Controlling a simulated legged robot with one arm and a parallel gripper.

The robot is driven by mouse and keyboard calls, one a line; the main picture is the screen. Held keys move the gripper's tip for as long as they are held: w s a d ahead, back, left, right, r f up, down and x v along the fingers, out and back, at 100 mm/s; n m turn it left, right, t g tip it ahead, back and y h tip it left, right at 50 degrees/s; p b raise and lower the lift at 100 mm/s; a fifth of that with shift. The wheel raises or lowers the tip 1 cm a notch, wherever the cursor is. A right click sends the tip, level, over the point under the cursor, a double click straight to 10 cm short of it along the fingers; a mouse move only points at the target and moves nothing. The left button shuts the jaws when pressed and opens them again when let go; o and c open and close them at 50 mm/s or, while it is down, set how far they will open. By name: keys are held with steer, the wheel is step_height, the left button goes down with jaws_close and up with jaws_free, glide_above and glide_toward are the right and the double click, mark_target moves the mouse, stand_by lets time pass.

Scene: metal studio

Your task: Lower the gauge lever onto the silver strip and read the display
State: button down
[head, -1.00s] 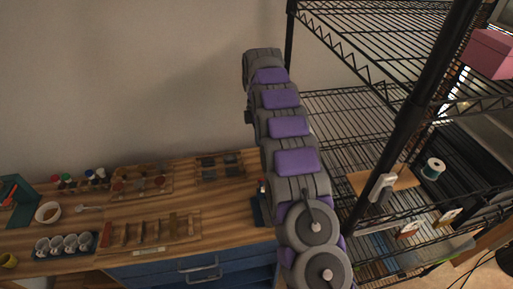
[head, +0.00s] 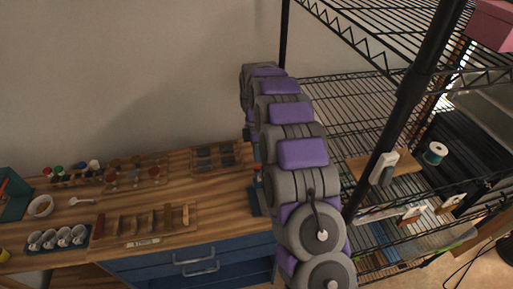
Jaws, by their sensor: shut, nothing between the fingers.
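My grey and purple arm rises in the middle of the head view and bends over at its top. My gripper is hidden behind the arm, so its jaws do not show. A dark blue object (head: 256,201) with a small red top stands at the right end of the wooden counter, partly covered by the arm. I cannot tell whether it is the gauge, and no lever or display can be made out. Several strips or bars (head: 151,223) stand in a wooden rack on the counter. I cannot tell a silver one among them.
The wooden counter (head: 215,213) also holds a cup tray (head: 88,244), a bowl (head: 41,206), a spoon (head: 82,201) and sample boards (head: 135,178). Black wire shelving (head: 345,125) rises close at the right of my arm, with a white device (head: 382,167) and a spool (head: 434,153).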

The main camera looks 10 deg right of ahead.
steer(key=shift+s+a+f, duration=0.2)
steer(key=shift+s, duration=0.45)
steer(key=shift+s, duration=0.1)
steer(key=shift+s+a+t, duration=0.2)
steer(key=shift+a+t, duration=0.1)
steer(key=shift+s+d, duration=0.1)
steer(key=shift+d, duration=0.05)
